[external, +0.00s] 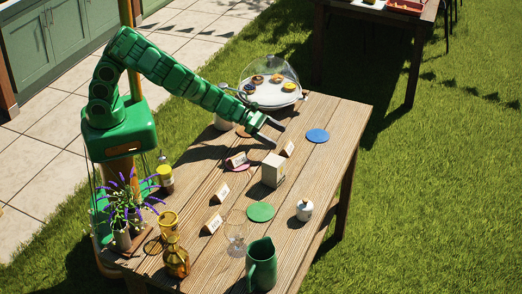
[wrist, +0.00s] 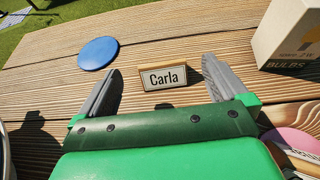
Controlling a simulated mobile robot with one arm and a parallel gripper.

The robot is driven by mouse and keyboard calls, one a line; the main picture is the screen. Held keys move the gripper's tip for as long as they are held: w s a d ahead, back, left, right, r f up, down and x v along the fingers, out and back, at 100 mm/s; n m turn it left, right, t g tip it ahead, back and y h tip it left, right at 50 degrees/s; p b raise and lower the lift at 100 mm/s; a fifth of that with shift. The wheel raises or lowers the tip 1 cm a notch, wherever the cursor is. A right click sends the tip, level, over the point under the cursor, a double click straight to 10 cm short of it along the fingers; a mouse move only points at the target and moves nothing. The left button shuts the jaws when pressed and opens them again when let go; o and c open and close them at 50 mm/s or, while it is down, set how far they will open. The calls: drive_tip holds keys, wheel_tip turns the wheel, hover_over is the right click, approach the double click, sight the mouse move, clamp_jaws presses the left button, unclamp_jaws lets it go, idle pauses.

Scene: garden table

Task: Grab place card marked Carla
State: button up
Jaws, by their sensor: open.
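The place card marked Carla (wrist: 163,79) stands on the wooden table, its dark lettering on a pale face with a tan edge. In the wrist view it shows between the two fingers, near their tips and clear of both. In the external view this appears to be the small tent card (external: 288,149) just beyond my gripper (external: 279,137). My gripper is open and empty; its spread fingers also show in the wrist view (wrist: 161,66). How high the fingertips are above the table is hard to tell.
A cream box (wrist: 290,35) stands right of the card, and a blue coaster (wrist: 98,53) lies to its left. Another card (external: 236,160) stands by a pink coaster (wrist: 292,143). A domed cake stand (external: 270,98) is behind. A green pitcher (external: 261,265) stands at the front.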

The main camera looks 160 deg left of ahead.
sight(286, 144)
drive_tip(key=shift+f, duration=1.05)
drive_tip(key=shift+x, duration=2.5)
drive_tip(key=shift+r, duration=0.1)
drive_tip(key=c, duration=1)
drive_tip(key=shift+o, duration=0.2)
drive_tip(key=shift+r, duration=0.15)
drive_tip(key=shift+r, duration=4.85)
